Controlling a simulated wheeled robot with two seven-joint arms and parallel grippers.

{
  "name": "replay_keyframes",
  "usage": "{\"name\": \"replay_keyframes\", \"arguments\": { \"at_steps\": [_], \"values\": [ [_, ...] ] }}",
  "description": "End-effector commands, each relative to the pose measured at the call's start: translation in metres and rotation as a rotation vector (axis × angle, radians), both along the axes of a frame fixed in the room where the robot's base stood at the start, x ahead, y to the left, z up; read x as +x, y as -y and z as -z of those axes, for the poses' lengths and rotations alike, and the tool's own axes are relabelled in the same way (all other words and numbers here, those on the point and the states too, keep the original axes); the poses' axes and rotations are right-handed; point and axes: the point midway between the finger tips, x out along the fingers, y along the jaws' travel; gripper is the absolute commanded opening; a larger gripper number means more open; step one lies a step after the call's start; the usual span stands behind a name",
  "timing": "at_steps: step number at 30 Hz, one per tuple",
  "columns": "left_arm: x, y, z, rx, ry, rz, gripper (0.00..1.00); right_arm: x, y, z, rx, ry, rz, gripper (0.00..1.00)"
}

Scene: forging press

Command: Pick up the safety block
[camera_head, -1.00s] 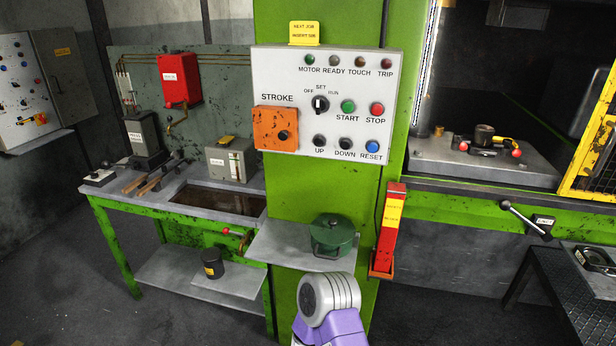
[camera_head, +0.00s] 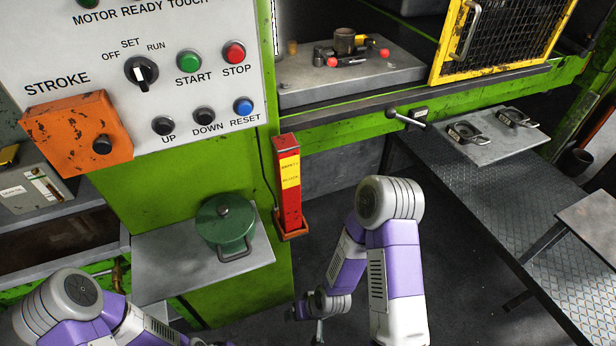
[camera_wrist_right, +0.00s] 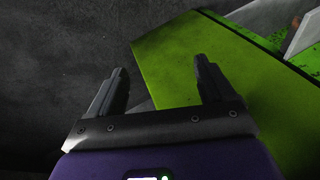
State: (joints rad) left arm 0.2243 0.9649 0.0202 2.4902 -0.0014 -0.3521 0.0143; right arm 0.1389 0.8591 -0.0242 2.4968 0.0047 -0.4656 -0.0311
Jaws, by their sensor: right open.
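The safety block (camera_head: 288,188) is a tall red bar with a yellow label. It stands upright in an orange-red holder (camera_head: 291,232) beside the green press column in the head view. My right gripper is low in the head view, at the bottom edge below the block, small and partly cut off. In the right wrist view its two dark fingers (camera_wrist_right: 165,80) are spread apart with nothing between them. The block cannot be made out in that view. My left arm shows at the bottom left of the head view; its gripper is out of frame.
A green lidded pot (camera_head: 225,226) stands on a grey shelf (camera_head: 160,266) left of the block. The control panel (camera_head: 205,75) is above. A lever (camera_head: 405,119) juts out from the press front. A dark table (camera_head: 455,185) stands to the right.

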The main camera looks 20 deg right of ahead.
Motion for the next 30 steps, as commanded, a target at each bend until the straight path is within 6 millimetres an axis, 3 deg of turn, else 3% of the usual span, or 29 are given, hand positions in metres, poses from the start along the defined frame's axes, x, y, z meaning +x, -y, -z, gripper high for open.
{"name": "replay_keyframes", "arguments": {
  "at_steps": [1,3,5,6,9,12,15,18,21,30],
  "values": [
    [0.000,0.000,-0.006,0.001,-0.001,-0.001,0.43,0.031,0.006,-0.029,-0.040,0.131,-0.013,0.85],
    [-0.001,0.000,-0.011,0.001,-0.001,-0.001,0.43,0.075,0.017,-0.077,-0.101,0.338,-0.022,0.85],
    [-0.001,0.000,-0.015,0.001,-0.001,-0.001,0.43,0.109,0.025,-0.128,-0.153,0.526,-0.024,0.85],
    [-0.001,-0.001,-0.018,0.001,-0.001,-0.001,0.43,0.127,0.029,-0.163,-0.184,0.646,-0.023,0.85],
    [0.000,-0.001,-0.023,0.001,-0.001,-0.001,0.43,0.154,0.037,-0.242,-0.245,0.898,-0.007,0.85],
    [0.000,0.000,-0.027,0.001,-0.001,-0.001,0.43,0.165,0.043,-0.306,-0.286,1.089,0.019,0.85],
    [0.000,0.000,-0.029,0.001,-0.001,-0.001,0.43,0.168,0.047,-0.352,-0.313,1.221,0.045,0.85],
    [0.000,0.000,-0.030,0.000,0.000,-0.001,0.43,0.167,0.051,-0.379,-0.329,1.300,0.066,0.85],
    [0.000,0.000,-0.031,0.000,0.000,-0.001,0.43,0.170,0.052,-0.390,-0.337,1.335,0.075,0.85],
    [0.000,0.000,-0.032,0.000,0.000,-0.001,0.43,0.202,0.048,-0.392,-0.337,1.338,0.075,0.85]
  ]
}}
